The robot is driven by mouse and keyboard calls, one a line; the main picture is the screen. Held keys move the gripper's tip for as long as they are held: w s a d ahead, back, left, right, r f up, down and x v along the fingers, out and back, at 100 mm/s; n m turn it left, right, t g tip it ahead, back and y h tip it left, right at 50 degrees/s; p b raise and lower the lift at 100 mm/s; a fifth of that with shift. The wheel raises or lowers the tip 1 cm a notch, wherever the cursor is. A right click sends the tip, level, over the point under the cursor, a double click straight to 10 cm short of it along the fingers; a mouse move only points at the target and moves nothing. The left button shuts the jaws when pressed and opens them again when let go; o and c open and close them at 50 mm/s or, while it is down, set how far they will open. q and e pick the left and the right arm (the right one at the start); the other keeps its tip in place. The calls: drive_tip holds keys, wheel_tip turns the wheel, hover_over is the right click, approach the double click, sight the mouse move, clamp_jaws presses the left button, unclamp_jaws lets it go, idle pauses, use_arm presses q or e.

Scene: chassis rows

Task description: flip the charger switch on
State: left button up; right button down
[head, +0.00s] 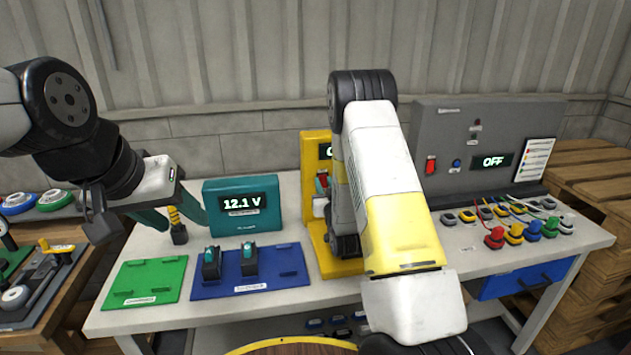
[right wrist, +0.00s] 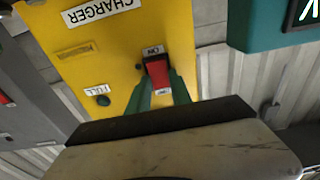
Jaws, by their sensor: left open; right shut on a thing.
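The yellow charger (head: 313,155) stands upright on the bench in the head view, largely covered by my right arm. In the right wrist view the charger (right wrist: 115,50) appears upside down, with a red rocker switch (right wrist: 157,71) in a black frame and small labels at both ends. My right gripper (right wrist: 160,88) has its green fingers shut on the red switch, one on each side. Whether the rocker is on or off I cannot tell. My left gripper (head: 172,220) is open, left of the voltage display, with its green fingers apart.
A teal 12.1 V meter (head: 241,205) stands left of the charger. A green mat (head: 148,282) and a blue mat (head: 283,262) with two dark blocks lie in front. A grey panel (head: 450,125) reading OFF stands at right, with several coloured connectors before it.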

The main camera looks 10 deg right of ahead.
drive_tip(key=shift+f+t, duration=0.25)
drive_tip(key=shift+t, duration=0.85)
drive_tip(key=c, duration=1.2)
unclamp_jaws()
drive_tip(key=shift+o, duration=0.2)
